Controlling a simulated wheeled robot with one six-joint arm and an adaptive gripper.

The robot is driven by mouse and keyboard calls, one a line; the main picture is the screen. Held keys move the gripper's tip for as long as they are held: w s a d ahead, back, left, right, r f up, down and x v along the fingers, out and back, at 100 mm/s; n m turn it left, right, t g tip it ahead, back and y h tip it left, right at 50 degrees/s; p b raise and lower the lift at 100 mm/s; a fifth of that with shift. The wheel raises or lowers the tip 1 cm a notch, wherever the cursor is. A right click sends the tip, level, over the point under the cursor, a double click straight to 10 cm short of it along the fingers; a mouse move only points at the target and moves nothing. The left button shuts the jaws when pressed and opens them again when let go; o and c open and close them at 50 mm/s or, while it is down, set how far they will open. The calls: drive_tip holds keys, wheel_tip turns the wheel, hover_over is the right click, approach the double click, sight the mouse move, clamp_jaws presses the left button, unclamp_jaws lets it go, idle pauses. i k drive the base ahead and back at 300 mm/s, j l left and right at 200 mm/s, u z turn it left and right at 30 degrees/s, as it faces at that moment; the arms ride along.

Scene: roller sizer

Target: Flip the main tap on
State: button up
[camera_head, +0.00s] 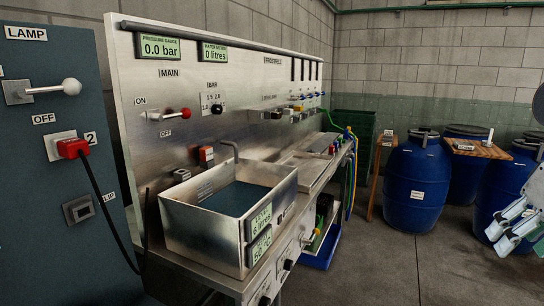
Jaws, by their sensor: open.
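The main tap is a lever with a red knob (185,113) on the steel panel, under the MAIN label (170,73). Its lever points right, close to level. The ON label (141,101) is at its upper left and the OFF label (165,133) is below it. The pressure gauge (159,47) above reads 0.0 bar. My gripper (496,237) is at the far right edge, open and empty, far from the tap. Part of my arm is cut off by the frame.
A steel sink (180,215) juts out below the tap. A blue-grey cabinet (40,240) with a lamp lever (70,87) and a red plug (72,148) with a hanging cable stands left. Blue barrels (417,165) stand at the right. Clear floor (400,270) lies in front.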

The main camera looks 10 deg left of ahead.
sight(185, 113)
drive_tip(key=j+u, duration=0.1)
drive_tip(key=u, duration=1.05)
